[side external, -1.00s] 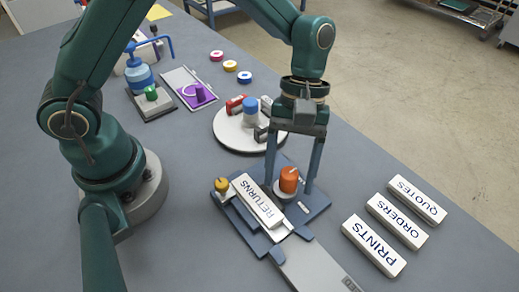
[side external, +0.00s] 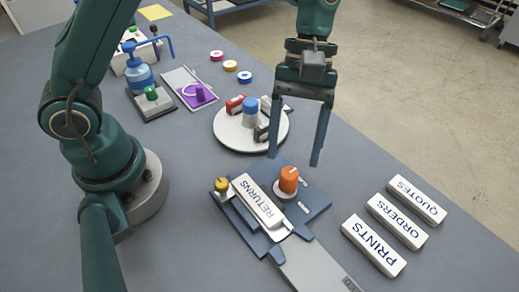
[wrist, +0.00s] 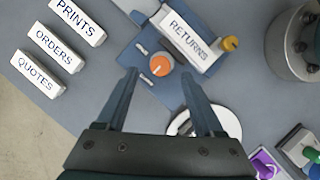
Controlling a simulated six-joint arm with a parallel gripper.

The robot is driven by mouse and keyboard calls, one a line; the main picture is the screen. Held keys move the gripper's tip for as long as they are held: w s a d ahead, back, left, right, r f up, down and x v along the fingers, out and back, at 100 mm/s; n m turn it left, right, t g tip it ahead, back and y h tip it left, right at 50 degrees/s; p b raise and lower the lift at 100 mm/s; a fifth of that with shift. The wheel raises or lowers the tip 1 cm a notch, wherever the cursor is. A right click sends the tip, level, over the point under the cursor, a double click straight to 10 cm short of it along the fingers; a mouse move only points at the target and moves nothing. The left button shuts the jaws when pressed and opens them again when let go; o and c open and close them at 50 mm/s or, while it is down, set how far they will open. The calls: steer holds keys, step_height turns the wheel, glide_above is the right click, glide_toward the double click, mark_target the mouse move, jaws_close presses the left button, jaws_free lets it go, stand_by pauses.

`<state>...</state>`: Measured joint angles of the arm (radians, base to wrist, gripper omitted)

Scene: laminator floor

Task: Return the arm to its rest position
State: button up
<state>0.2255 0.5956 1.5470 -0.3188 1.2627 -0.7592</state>
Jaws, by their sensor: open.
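My gripper (side external: 296,160) is open and empty, with its two long fingers pointing down above the table. It hangs above and behind the orange knob (side external: 289,180), clear of it. The knob stands on the blue fixture (side external: 312,205), beside the white RETURNS block (side external: 259,201) that lies in the fixture. In the wrist view the fingers (wrist: 163,78) spread either side of the orange knob (wrist: 161,65), with nothing between them.
A round white turntable (side external: 225,130) holds a blue-capped item and other small things behind the fixture. PRINTS (side external: 374,245), ORDERS (side external: 397,221) and QUOTES (side external: 417,201) blocks lie at the right. A blue pump bottle (side external: 140,76) stands at the back left.

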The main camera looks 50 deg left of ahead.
steer(key=s+a+r+m+t, duration=0.1)
steer(key=a+r+t, duration=0.2)
steer(key=r, duration=0.2)
steer(key=s+a+r+t, duration=0.2)
steer(key=a+r, duration=0.1)
steer(key=r, duration=0.2)
steer(key=s+a+f+m+t+y, duration=0.2)
steer(key=s+a+m+t, duration=0.2)
steer(key=s+a+m, duration=0.2)
steer(key=shift+m+y, duration=0.4)
steer(key=shift+a, duration=0.1)
